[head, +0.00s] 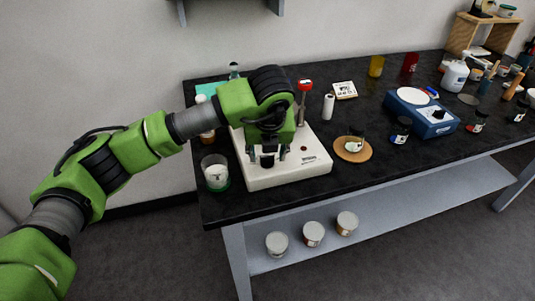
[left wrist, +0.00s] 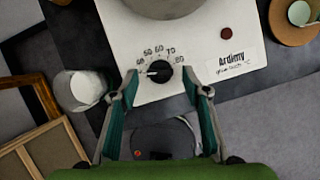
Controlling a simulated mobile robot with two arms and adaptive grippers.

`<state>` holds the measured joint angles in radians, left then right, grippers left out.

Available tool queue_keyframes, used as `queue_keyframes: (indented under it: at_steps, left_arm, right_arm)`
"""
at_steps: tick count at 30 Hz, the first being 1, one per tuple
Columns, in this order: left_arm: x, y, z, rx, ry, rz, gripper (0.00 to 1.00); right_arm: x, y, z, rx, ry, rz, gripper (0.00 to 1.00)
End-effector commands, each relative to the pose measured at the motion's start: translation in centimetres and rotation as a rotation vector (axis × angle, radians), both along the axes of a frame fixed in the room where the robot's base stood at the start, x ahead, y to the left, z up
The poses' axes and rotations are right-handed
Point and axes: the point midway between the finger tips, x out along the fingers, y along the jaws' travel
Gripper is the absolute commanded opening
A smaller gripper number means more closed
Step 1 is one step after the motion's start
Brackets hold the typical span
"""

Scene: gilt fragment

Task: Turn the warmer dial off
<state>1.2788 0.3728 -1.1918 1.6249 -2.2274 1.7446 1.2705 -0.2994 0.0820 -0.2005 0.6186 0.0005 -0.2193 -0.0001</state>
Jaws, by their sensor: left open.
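The warmer is a cream-white flat box (head: 300,166) near the left end of the black table; it also shows in the left wrist view (left wrist: 196,52). Its black dial (left wrist: 159,71) has numbers from 40 to 80 around it, and its white pointer mark lies toward the left, near the 40 side. My left gripper (head: 268,155) is over the warmer's front left part and hides the dial in the head view. In the left wrist view the left gripper (left wrist: 159,80) is open, with one fingertip on each side of the dial. Contact cannot be told. My right gripper is not in view.
A glass jar with white contents (head: 215,172) stands close to the warmer's left side. A round metal vessel (left wrist: 165,6) sits above the dial in the wrist view. A cork mat (head: 352,157) with a small jar and a blue device (head: 421,113) lie to the right.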

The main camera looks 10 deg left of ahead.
Motion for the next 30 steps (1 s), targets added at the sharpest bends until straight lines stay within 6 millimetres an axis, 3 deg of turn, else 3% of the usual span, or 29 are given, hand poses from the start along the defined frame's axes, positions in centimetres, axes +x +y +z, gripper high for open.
queue_keyframes:
  at_steps: [9,15,21,30]
  left_arm:
    - [-2.4,-0.5,6.3,-0.001,-0.006,-0.002,0.43]
    - [-3.6,-0.8,9.1,-0.001,-0.003,-0.001,0.43]
    - [-4.1,-0.8,10.1,-0.001,-0.001,0.001,0.43]
    - [-4.1,-0.8,10.2,-0.001,-0.001,0.001,0.43]
  right_arm:
    - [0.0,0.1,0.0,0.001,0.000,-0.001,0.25]
    - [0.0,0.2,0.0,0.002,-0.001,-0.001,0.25]
    - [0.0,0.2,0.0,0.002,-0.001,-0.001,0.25]
    - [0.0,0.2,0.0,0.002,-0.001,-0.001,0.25]
